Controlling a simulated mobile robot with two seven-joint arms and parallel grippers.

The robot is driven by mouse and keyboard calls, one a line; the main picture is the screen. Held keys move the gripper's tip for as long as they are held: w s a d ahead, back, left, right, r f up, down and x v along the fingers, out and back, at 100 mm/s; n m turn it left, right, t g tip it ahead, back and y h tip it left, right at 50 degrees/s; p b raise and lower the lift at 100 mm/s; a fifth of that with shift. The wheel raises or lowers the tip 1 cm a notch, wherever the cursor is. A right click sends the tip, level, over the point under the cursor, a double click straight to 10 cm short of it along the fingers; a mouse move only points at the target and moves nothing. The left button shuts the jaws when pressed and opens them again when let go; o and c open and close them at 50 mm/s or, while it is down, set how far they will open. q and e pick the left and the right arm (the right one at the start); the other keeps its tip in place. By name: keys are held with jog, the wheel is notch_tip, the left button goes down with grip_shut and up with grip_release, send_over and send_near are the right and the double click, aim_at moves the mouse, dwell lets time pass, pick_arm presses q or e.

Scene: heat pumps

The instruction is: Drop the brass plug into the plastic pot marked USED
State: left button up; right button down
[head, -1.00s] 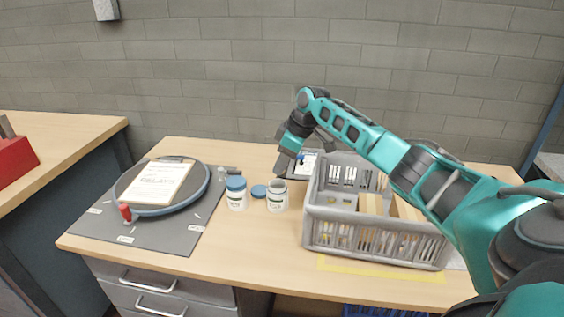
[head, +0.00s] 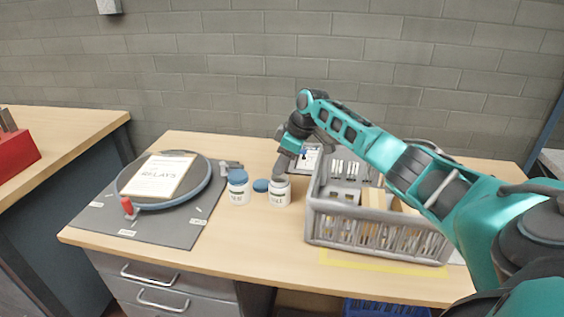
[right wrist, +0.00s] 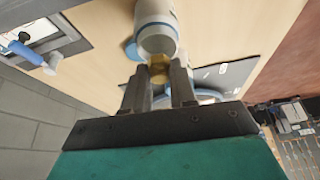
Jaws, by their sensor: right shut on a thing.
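My right gripper (head: 280,176) is right over the mouth of an open white pot (head: 279,193) on the bench. In the right wrist view its two fingers (right wrist: 159,80) are shut on the brass plug (right wrist: 158,70), which is at the rim of the open pot (right wrist: 158,22). I cannot tell whether the plug is inside the mouth or just above it. The pot's label is too small to read. A blue lid (head: 261,186) lies on the bench beside this pot. My left gripper is not in view.
A second white pot with a blue lid on (head: 238,188) stands to the left. A grey crate (head: 375,232) stands close on the right, under my right arm. A round dark plate (head: 195,189) with a RELAYS sheet (head: 159,177) lies on a grey mat at the left.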

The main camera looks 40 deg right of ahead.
jog(key=shift+f, duration=0.55)
jog(key=c, duration=0.8)
grip_release()
jog(key=p+v, duration=0.1)
jog(key=v, duration=1.2)
